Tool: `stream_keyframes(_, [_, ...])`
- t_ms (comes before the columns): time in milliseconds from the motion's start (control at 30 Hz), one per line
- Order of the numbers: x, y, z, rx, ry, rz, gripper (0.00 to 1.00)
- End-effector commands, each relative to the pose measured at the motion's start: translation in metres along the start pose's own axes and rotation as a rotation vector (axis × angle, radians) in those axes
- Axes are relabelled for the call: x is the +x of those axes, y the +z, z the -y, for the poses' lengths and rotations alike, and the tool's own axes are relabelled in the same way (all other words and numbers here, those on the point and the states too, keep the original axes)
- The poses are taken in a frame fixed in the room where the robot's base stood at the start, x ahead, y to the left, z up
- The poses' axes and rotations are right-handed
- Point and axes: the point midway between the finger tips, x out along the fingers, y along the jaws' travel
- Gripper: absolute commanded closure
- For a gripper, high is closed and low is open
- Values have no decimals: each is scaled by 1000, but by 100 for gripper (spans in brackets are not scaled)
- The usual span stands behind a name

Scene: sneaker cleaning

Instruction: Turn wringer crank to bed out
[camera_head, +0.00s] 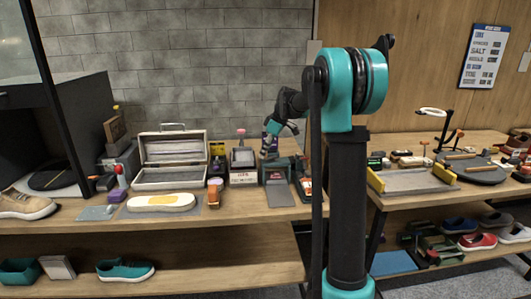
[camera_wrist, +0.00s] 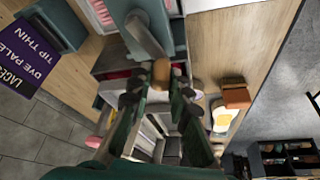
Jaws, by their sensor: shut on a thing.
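The wringer (camera_head: 275,175) is a small green and grey device on the left workbench, with a grey board sloping from its front. My gripper (camera_head: 268,148) is at its upper left, small and partly hidden in the head view. In the wrist view, the crank (camera_wrist: 146,38) is a grey arm with a brown knob (camera_wrist: 161,70) at its end. The tips of my gripper (camera_wrist: 158,88) are on either side of this knob, shut on it. The wringer's rollers and bed are too hidden to make out.
An open case (camera_head: 170,178), a white box (camera_head: 243,178) and an orange-brown brush (camera_head: 213,195) stand left of the wringer. A purple dye box (camera_wrist: 25,45) is close by in the wrist view. The second bench, at right, holds a grey tray (camera_head: 412,183).

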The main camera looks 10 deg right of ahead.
Motion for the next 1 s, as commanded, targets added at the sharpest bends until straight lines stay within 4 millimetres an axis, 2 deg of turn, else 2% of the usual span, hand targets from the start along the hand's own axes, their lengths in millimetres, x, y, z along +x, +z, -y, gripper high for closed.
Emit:
stream_keyframes(500, [5,-12,-20,439,185,-1,100])
stream_keyframes(1000, [5,-14,-44,878,367,0,100])
